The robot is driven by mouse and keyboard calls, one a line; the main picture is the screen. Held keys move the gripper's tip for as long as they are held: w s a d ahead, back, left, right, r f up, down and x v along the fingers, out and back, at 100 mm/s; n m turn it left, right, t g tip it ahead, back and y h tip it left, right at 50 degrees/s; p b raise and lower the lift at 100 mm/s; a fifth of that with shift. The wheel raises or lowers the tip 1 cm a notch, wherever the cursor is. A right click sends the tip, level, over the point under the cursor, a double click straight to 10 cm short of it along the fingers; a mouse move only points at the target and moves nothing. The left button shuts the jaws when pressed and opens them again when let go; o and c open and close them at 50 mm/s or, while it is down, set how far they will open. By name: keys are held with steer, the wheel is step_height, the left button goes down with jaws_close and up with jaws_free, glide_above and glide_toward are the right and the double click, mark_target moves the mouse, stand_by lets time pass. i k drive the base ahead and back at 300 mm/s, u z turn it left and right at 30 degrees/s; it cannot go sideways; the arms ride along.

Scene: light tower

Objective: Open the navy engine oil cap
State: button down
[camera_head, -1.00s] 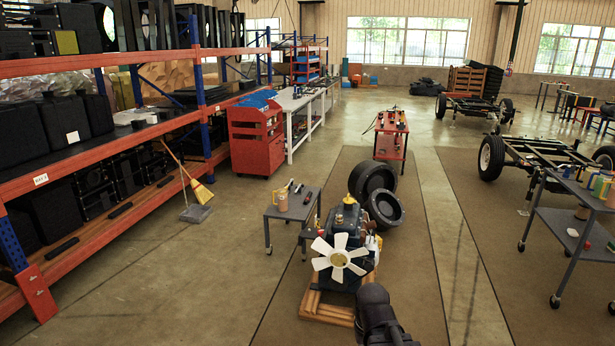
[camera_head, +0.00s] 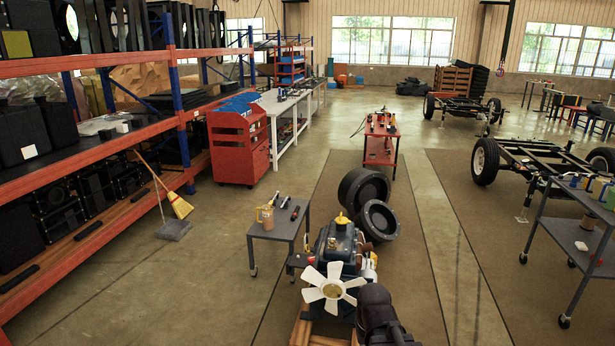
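A dark navy engine (camera_head: 338,250) with a white fan (camera_head: 331,289) on its front stands on a wooden pallet (camera_head: 303,332) at the bottom middle. A small yellow cap (camera_head: 342,219) sits on top of the engine, and it looks seated there. No navy-coloured cap can be told apart from the engine. A black link of my arm shows at the bottom, right of the fan, and covers part of the engine's lower right side. My gripper's fingers do not show.
A small grey table (camera_head: 279,228) with a jug (camera_head: 265,217) and tools stands left of the engine. Black wheel rims (camera_head: 377,219) lie behind it. A grey cart (camera_head: 580,230) stands at the right. The floor between the engine and that cart is clear.

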mark_target(341, 220)
steer(key=z, duration=0.3)
steer(key=i, duration=1.55)
steer(key=z, duration=0.5)
steer(key=i, duration=0.9)
steer(key=z, duration=0.25)
